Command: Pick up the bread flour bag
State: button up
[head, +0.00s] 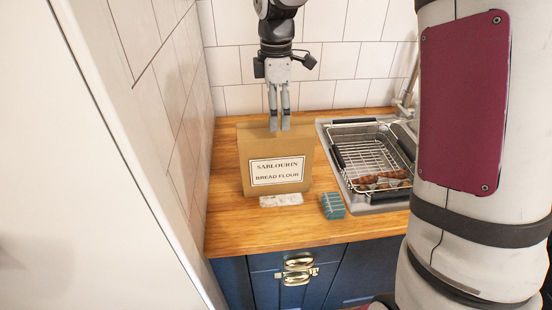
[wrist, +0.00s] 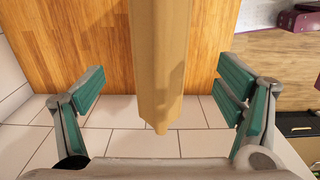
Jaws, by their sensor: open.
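The bread flour bag (head: 268,160) is a tan, upright, box-like bag with a white label. It stands on the wooden counter near the left wall. In the wrist view, the top of the bag (wrist: 158,60) runs down the middle between my spread fingers. My gripper (head: 279,128) points straight down, with its fingertips at the bag's top edge in the head view. The gripper also shows in the wrist view (wrist: 160,97), open, with green finger pads on both sides and a gap to the bag on each side.
A wire dish rack (head: 370,155) sits in the sink to the right, with brown items inside. A green sponge-like block (head: 333,205) and a pale packet (head: 281,200) lie in front of the bag. Tiled walls stand left and behind.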

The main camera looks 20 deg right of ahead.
aim_at(276, 157)
jog(key=shift+f+p, duration=0.75)
jog(key=shift+f, duration=2.5)
jog(key=c, duration=2)
jog(key=shift+o, duration=0.2)
jog(key=shift+r, duration=0.15)
